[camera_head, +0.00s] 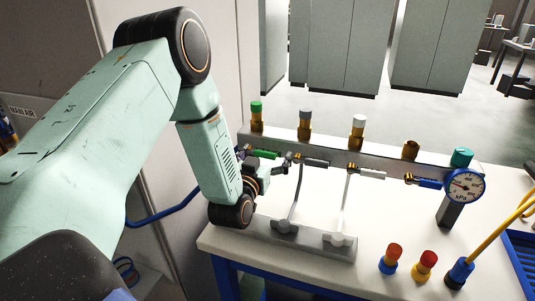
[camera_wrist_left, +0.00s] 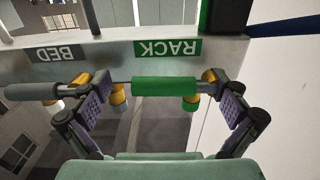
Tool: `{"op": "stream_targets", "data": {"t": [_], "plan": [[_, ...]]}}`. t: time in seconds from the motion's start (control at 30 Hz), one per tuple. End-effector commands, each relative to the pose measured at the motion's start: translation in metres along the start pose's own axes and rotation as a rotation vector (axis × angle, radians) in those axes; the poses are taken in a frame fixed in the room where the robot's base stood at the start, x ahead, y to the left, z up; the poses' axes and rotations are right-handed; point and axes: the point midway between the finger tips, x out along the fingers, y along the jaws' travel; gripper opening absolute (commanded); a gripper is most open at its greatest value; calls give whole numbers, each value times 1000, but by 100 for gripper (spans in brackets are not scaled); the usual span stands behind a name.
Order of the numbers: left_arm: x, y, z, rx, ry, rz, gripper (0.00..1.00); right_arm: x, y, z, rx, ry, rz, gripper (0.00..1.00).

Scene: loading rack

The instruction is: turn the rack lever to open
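The rack lever is a green bar that lies roughly level along the manifold's front face in the head view (camera_head: 263,154). In the left wrist view, the green lever (camera_wrist_left: 165,87) lies across the picture under the green RACK label (camera_wrist_left: 168,49), which appears upside down. My left gripper (camera_head: 268,161) is open at the lever. In the left wrist view, the left gripper (camera_wrist_left: 163,92) has its fingers wide apart, near the two ends of the green bar. I cannot tell whether either finger touches it. My right gripper is in neither view.
A grey BED lever (camera_head: 312,161) sits close to the right of the green one. A white lever (camera_head: 367,173) and a blue lever (camera_head: 427,183) follow, then a gauge (camera_head: 464,187).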

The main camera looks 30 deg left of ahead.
Motion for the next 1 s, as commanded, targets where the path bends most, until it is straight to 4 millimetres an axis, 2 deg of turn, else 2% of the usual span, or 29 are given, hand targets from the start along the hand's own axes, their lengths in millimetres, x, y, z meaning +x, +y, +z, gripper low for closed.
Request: {"op": "stream_targets", "data": {"t": [0.07, 0.53, 1.0], "plan": [[0, 0, 0, 0, 0, 2, 84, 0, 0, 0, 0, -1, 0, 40], [-1, 0, 1, -1, -3, 1, 44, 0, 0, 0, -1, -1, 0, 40], [-1, 0, 1, -7, -3, 3, 43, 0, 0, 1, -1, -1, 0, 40]]}}
